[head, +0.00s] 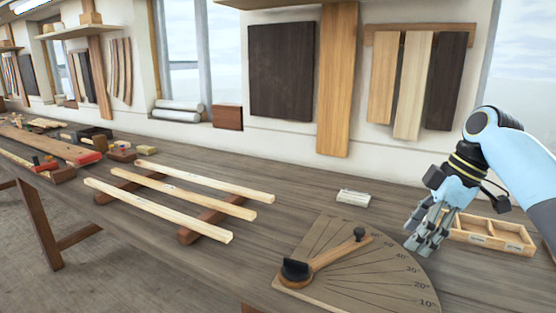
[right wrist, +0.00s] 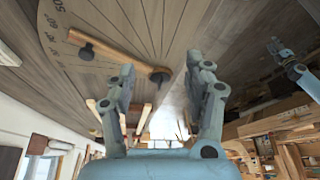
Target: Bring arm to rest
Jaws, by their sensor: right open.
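My right gripper (head: 420,238) hangs in the head view above the right part of the workbench (head: 330,195), fingers pointing down. It is between the angle board (head: 335,290) and a small wooden tray (head: 490,233). In the right wrist view its two fingers (right wrist: 158,72) stand apart with nothing held between them. The angle board, with its pivoting wooden arm (head: 335,258) and dark knobs, also shows in the right wrist view (right wrist: 70,25). A small blue-grey part, probably my left gripper (right wrist: 291,68), shows at the right of that view; its finger state is unclear. The head view does not show it.
Three pale wood strips (head: 205,191) lie across dark supports left of centre. Clamps and tools (head: 92,157) crowd the bench's far left. Boards (head: 281,72) hang on the wall. Bare bench lies between strips and angle board.

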